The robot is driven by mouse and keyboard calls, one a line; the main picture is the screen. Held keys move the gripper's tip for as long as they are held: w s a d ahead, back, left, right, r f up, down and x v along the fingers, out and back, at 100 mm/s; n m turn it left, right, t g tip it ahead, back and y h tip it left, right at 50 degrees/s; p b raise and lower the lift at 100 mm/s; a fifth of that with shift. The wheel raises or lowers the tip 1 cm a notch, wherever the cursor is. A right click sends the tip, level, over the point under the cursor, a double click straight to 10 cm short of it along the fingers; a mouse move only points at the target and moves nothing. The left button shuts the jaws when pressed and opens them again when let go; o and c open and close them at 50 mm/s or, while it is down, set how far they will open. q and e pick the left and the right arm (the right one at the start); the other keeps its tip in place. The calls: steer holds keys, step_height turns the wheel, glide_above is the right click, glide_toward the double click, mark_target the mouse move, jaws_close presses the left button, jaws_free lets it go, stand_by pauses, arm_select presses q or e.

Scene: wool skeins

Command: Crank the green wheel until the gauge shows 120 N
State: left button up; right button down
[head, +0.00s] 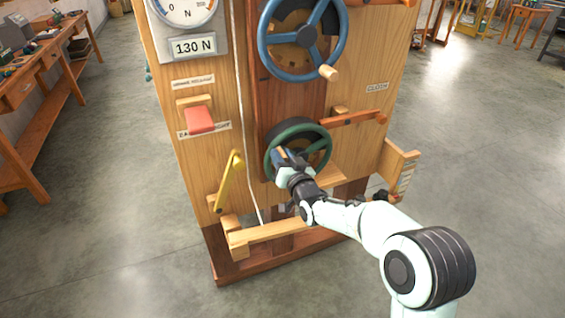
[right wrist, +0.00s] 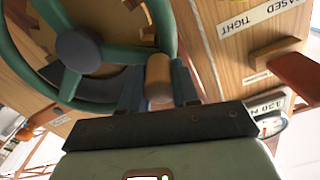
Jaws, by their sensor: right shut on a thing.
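The green wheel (head: 316,135) is low on the front of a wooden machine. In the right wrist view, its green rim and spokes (right wrist: 78,48) fill the upper left. My right gripper (head: 281,158) is at the wheel's lower left and is shut on its wooden crank handle (right wrist: 159,76), which shows between the fingers. The gauge (head: 186,10) is cut off at the top of the head view. My left gripper is not in view.
A blue wheel (head: 303,62) with a wooden knob is above the green one. A red lever (head: 200,120), a yellow lever (head: 229,180) and an orange bar (head: 352,119) surround it. A workbench (head: 42,62) stands at the left. Open floor lies around the machine.

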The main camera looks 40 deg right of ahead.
steer(key=shift+d+r, duration=0.1)
steer(key=shift+r, duration=0.4)
steer(key=c, duration=0.8)
jaws_free()
steer(key=shift+f, duration=0.2)
steer(key=shift+s, duration=0.15)
steer(key=v, duration=1.3)
